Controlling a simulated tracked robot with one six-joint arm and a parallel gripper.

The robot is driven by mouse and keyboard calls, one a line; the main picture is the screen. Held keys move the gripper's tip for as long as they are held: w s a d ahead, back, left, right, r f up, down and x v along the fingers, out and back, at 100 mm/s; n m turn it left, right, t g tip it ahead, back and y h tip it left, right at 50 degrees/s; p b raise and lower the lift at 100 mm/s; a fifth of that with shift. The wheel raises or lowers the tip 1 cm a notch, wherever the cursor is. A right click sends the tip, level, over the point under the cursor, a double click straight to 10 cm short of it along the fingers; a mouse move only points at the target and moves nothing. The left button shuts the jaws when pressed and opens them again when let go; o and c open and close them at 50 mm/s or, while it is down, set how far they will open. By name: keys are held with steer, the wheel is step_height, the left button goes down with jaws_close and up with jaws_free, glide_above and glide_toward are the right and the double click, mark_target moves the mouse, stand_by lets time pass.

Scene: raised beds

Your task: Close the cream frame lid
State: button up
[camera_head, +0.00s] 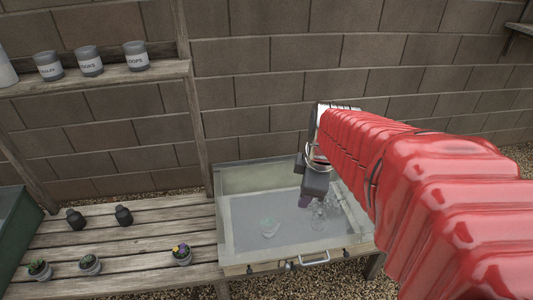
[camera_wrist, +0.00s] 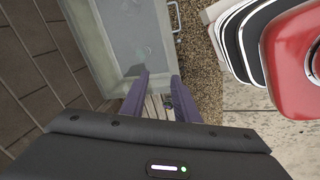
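The cream frame (camera_head: 221,222) is a pale box with a greyish glass pane (camera_head: 255,215), through which faint plant shapes show. The pane looks flat across the box, but I cannot tell whether the lid is fully down. A metal handle (camera_head: 314,258) sits at its front edge. My gripper (camera_head: 305,202) points down over the pane's right-hand part, behind the handle. In the wrist view, the purple fingers of my gripper (camera_wrist: 160,76) are apart with nothing between them. The frame's pale rim (camera_wrist: 88,45) and the handle (camera_wrist: 177,16) show beyond them. My red arm hides the frame's right side.
A slatted wooden bench (camera_head: 150,240) left of the frame holds small potted plants (camera_head: 90,265) and dark bottles (camera_head: 124,215). A shelf (camera_head: 110,78) with labelled tins (camera_head: 88,62) hangs above, against a block wall (camera_head: 260,90). Gravel (camera_wrist: 205,60) lies beyond the handle.

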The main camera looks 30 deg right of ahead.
steer(key=d+f+n, duration=0.3)
steer(key=d+n, duration=0.1)
steer(key=d, duration=0.5)
steer(key=shift+s+f+g, duration=0.2)
steer(key=shift+f+g, duration=0.1)
steer(key=shift+g, duration=0.1)
steer(key=a+x, duration=0.1)
steer(key=x, duration=1.2)
steer(key=shift+w+d+f, duration=0.2)
steer(key=shift+d+f, duration=0.2)
jaws_close()
stand_by(0.7)
steer(key=c, duration=0.7)
jaws_free()
steer(key=o, duration=0.7)
